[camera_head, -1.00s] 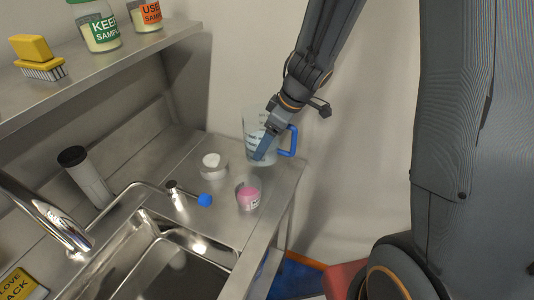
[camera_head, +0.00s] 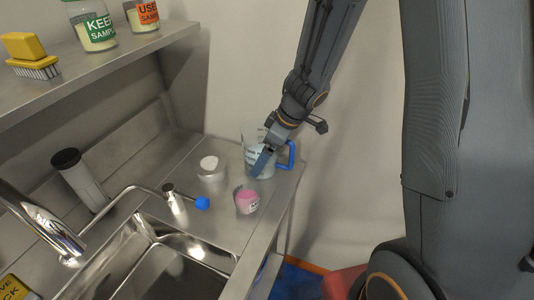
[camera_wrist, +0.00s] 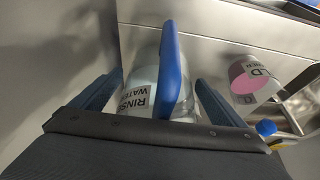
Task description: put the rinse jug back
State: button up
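The rinse jug (camera_head: 252,135) is a clear jug with a blue handle, at the back right end of the steel counter (camera_head: 222,222). It looks upright; its base is partly hidden behind my fingers. In the wrist view its "RINSE WATER" label (camera_wrist: 136,98) is readable. The blue handle (camera_wrist: 172,68) lies between my two blue fingers, with a gap on each side. My gripper (camera_wrist: 158,88) is open around the handle and not clamped on it. In the head view my gripper (camera_head: 262,160) comes down from above, in front of the jug.
The sink (camera_head: 160,262) is in front. A shelf (camera_head: 125,65) with a brush and jars hangs at upper left. A wall is behind the jug.

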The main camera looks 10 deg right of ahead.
jog(key=p+v, duration=0.2)
jog(key=v, duration=0.9)
jog(key=shift+s+d+r+p, duration=0.1)
jog(key=shift+r+p, duration=0.2)
jog(key=shift+s+d+r, duration=0.1)
jog(key=shift+d+r, duration=0.05)
jog(key=shift+r, duration=0.2)
